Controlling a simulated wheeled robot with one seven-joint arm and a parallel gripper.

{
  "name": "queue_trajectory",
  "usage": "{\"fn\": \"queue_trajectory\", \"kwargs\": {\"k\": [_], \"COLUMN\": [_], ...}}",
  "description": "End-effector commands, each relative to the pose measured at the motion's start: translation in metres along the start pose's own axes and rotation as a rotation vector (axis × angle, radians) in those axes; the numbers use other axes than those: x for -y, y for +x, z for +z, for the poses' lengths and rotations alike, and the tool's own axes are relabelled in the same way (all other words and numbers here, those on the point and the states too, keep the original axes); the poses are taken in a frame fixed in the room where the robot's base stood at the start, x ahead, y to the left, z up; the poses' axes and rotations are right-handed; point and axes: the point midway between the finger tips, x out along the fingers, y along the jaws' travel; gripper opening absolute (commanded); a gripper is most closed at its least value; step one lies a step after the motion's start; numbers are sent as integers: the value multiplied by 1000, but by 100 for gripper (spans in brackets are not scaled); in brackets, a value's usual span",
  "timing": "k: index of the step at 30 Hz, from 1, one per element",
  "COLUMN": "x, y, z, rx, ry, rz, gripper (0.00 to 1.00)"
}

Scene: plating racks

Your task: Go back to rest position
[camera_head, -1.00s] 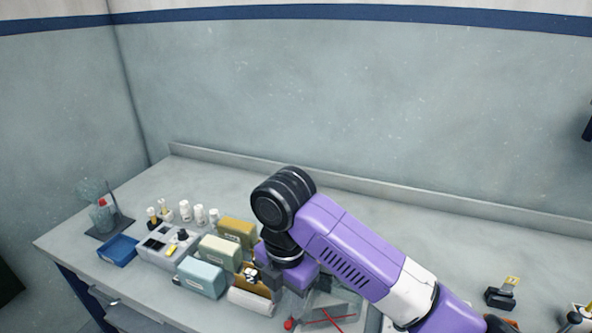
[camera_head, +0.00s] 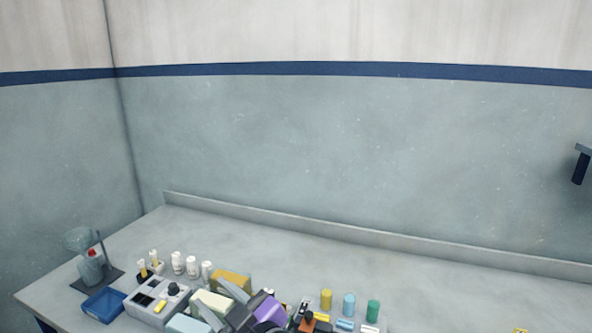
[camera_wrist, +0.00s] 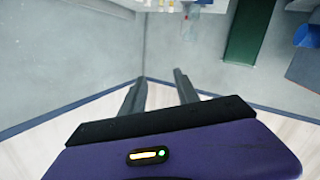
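My gripper (camera_head: 222,303) is at the bottom of the head view, low over the front of the bench, with its two grey fingers apart. It overlaps the cream box (camera_head: 205,301) in this view; I cannot tell whether it touches it. In the wrist view my gripper (camera_wrist: 158,84) shows two fingers spread with nothing between them. Floor and wall lie beyond the fingertips. Most of my arm is below the head view's edge.
The bench (camera_head: 420,267) holds a blue tray (camera_head: 105,306), grey control box (camera_head: 145,309), ochre box (camera_head: 232,279), white bottles (camera_head: 177,263) and glassware (camera_head: 90,268) at left. The back of the bench is clear.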

Motion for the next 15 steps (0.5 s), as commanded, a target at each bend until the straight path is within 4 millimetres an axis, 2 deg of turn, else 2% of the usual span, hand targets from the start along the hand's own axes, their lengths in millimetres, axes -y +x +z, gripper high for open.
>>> {"fn": "queue_trajectory", "kwargs": {"k": [3,8,15], "x": [-7,-20,-26], "y": [-32,-83,-173], "z": [12,32,70], "rx": [-69,-142,-201], "ry": [151,307,456], "rz": [118,275,487], "gripper": [37,37,37]}}
